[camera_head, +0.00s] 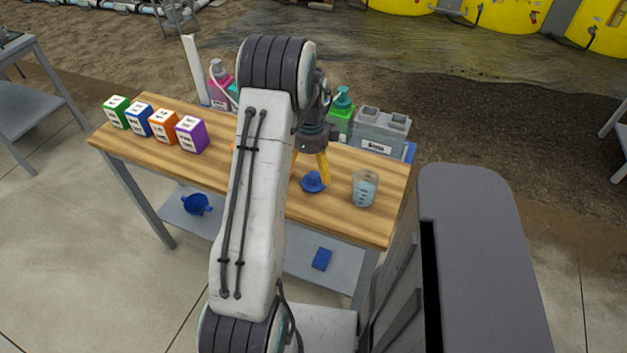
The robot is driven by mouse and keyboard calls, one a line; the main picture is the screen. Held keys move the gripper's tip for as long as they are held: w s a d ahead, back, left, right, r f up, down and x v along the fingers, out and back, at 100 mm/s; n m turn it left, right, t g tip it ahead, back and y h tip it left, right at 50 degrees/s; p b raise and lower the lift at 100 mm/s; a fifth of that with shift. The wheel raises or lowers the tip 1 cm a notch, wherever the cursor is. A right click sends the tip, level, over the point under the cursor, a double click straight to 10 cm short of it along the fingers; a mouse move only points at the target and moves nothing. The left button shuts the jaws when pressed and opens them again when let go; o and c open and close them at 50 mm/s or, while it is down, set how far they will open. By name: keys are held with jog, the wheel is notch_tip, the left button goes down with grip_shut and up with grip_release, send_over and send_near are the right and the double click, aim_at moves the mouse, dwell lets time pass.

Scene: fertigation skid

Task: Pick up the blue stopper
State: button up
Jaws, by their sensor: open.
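The blue stopper (314,182) stands on the wooden table top, near its front edge, right of my arm. It has a wide base and a narrower top. My gripper (310,170) points down from behind my arm, with yellow fingers close above and beside the stopper. One finger shows just behind the stopper's right side; the other is mostly hidden by my arm. The gripper is open, and I cannot tell whether a finger touches the stopper.
A beaker (365,188) of pale blue liquid stands just right of the stopper. Green, blue, orange and purple (192,134) boxes line the left side. A green pump bottle (341,115) and a grey container (380,131) stand behind. A blue bowl (197,204) and sponge (321,258) lie on the lower shelf.

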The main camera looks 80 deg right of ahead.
aim_at(313, 181)
jog(key=shift+s+f+p, duration=0.15)
jog(key=shift+f+p, duration=0.05)
jog(key=shift+f, duration=1.35)
jog(key=shift+s+f+p, duration=0.1)
jog(key=shift+f+p, duration=0.1)
jog(key=shift+f, duration=1.3)
jog(key=shift+c, duration=0.4)
jog(key=c, duration=1)
jog(key=shift+o, duration=0.2)
